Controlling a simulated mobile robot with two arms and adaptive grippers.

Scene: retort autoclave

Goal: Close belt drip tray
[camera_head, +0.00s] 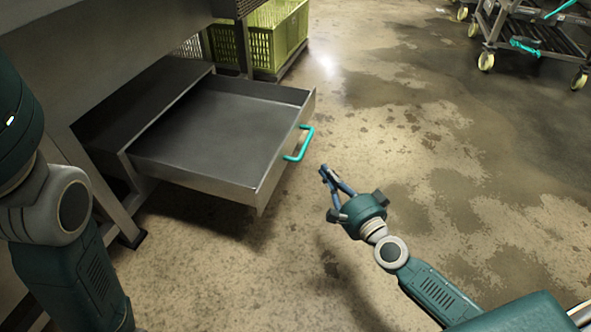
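The belt drip tray (205,132) is a grey metal drawer, pulled well out to the right from its housing under the metal frame. It looks empty. Its teal handle (301,144) is on the front face at the right. My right gripper (327,188) is below and a little right of the handle in the picture, apart from it. Its fingers point up and left toward the tray front. Nothing shows between them, but their gap is too small to judge. My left arm is at the left edge; its gripper is out of view.
A yellow-green crate (280,40) stands behind the tray. A metal table leg (105,190) stands at the tray's left front. A wheeled cart (535,45) is at the far upper right. The wet, stained concrete floor (440,130) right of the tray is clear.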

